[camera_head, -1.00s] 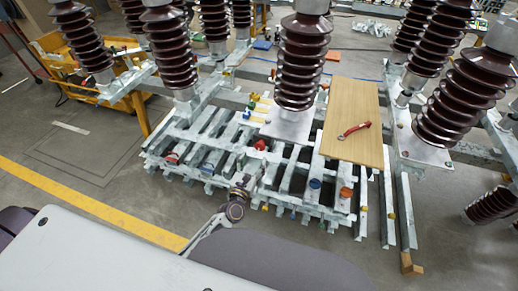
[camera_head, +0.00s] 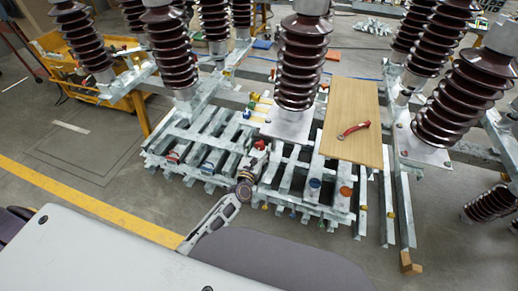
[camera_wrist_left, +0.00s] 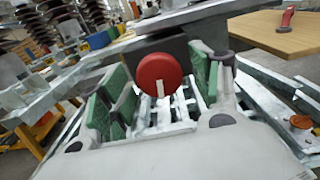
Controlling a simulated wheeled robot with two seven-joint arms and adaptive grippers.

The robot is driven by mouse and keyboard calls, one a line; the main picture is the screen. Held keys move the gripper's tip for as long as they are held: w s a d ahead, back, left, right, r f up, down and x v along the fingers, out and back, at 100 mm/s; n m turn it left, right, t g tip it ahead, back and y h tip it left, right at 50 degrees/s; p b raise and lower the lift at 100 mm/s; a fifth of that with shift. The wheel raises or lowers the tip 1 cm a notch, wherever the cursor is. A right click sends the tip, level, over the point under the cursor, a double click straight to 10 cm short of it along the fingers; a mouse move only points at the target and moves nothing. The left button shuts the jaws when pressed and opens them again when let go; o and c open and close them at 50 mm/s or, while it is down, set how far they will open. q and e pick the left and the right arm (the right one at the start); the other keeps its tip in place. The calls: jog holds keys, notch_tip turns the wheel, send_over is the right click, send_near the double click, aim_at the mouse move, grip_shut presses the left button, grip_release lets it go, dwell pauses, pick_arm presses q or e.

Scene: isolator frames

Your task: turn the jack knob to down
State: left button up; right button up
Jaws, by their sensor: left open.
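A round red knob (camera_wrist_left: 158,72) with a short white mark low on its face sits between the fingers of my left gripper (camera_wrist_left: 160,92) in the left wrist view. The green pads stand apart on either side, with gaps to the knob. In the head view the red knob (camera_head: 260,144) is at the middle of the slatted metal frame (camera_head: 225,140). My left gripper (camera_head: 252,158) is just in front of it there, its fingers small and hard to make out. My right gripper is not in view.
Other knobs on the frame are red (camera_head: 172,157), blue (camera_head: 315,183) and orange (camera_head: 345,191). A wooden board (camera_head: 350,110) with a red-handled tool (camera_head: 354,130) lies at the right. Tall brown insulators (camera_head: 302,60) rise behind. Open floor lies at the left.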

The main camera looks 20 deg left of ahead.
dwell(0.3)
pick_arm(q)
jog(key=c, duration=1)
